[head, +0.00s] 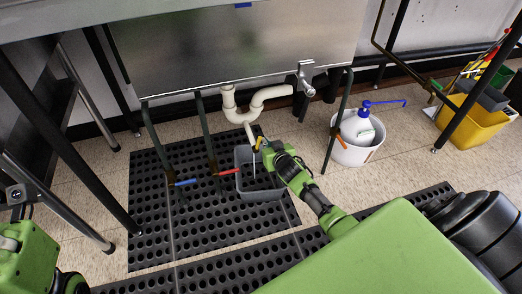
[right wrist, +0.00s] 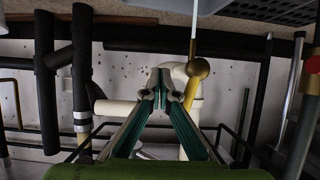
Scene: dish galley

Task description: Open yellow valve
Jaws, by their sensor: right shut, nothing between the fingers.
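The yellow valve handle (head: 258,143) is a small piece at the lower end of the white drain pipe, above a grey bin. My right gripper (head: 266,147) is right beside it, and its fingers partly hide the valve. In the right wrist view the gripper (right wrist: 160,78) is shut and empty. A yellow-brass valve part (right wrist: 197,70) shows just right of the fingertips there; I cannot tell whether they touch. A thin white line, like a stream, runs from the valve, and a similar one drops into the bin. My left gripper is out of view.
The grey bin (head: 262,194) stands on a perforated black mat (head: 215,235). A white bucket (head: 352,153) with a pump bottle and a yellow mop bucket (head: 461,125) stand right.

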